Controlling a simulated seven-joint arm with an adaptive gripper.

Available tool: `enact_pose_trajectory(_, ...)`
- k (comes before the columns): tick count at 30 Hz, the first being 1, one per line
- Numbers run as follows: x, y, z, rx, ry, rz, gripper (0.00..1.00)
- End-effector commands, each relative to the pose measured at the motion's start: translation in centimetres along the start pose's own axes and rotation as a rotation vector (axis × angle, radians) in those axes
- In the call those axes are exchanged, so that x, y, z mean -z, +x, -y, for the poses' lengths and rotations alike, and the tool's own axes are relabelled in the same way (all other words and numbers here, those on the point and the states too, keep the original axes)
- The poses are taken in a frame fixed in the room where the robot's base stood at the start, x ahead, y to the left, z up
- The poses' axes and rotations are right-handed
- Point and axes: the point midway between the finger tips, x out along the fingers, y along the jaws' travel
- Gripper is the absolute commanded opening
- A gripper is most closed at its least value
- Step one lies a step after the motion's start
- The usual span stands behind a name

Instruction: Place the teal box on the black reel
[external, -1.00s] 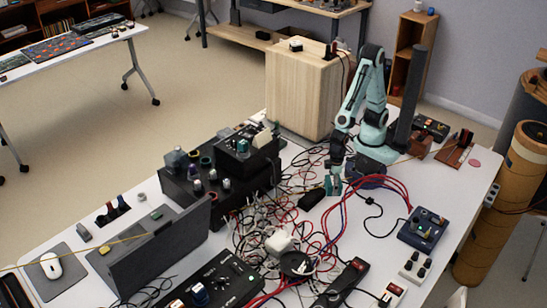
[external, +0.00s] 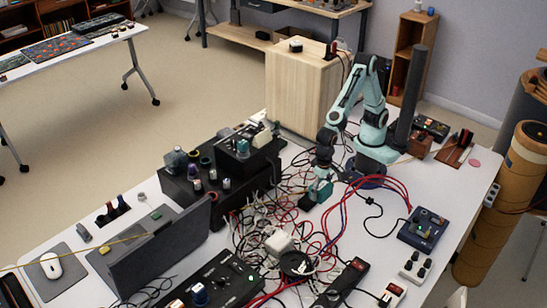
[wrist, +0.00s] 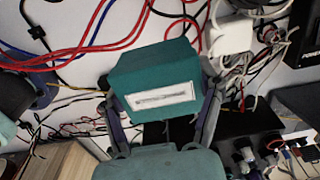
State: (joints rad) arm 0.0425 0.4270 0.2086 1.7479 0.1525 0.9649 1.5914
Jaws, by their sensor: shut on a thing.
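The teal box (external: 320,191) is in my gripper (external: 322,182), over the cables near a black adapter. In the wrist view the teal box (wrist: 150,70) fills the middle, with a white label on its near face. The fingers of my gripper (wrist: 160,112) are on either side of it, shut on it. The black reel (external: 296,263) looks like a round dark disc lying among cables, nearer the camera than the gripper and a little left of it. I cannot pick the reel out in the wrist view.
A white block (external: 278,242) stands just behind the reel among tangled cables. A black power strip (external: 342,283) lies to the right of the reel. A raised black unit (external: 222,185) with jars and knobs stands left. A blue control box (external: 423,230) sits at right.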

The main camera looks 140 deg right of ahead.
Motion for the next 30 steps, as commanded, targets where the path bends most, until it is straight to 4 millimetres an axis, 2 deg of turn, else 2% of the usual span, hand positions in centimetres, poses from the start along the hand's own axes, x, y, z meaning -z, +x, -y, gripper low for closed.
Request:
enact_pose_trajectory(2,0.0,1.1,0.9,-0.004,0.002,0.000,0.29)
enact_pose_trajectory(11,-0.7,4.8,8.6,-0.003,0.000,-0.001,0.29)
enact_pose_trajectory(15,-0.9,7.8,11.0,-0.004,0.002,-0.002,0.29)
enact_pose_trajectory(21,-1.1,9.8,12.9,-0.002,0.001,-0.001,0.29)
enact_pose_trajectory(26,-1.1,10.8,13.5,-0.001,0.000,-0.002,0.29)
enact_pose_trajectory(30,-1.1,13.0,13.3,-0.004,0.002,-0.003,0.29)
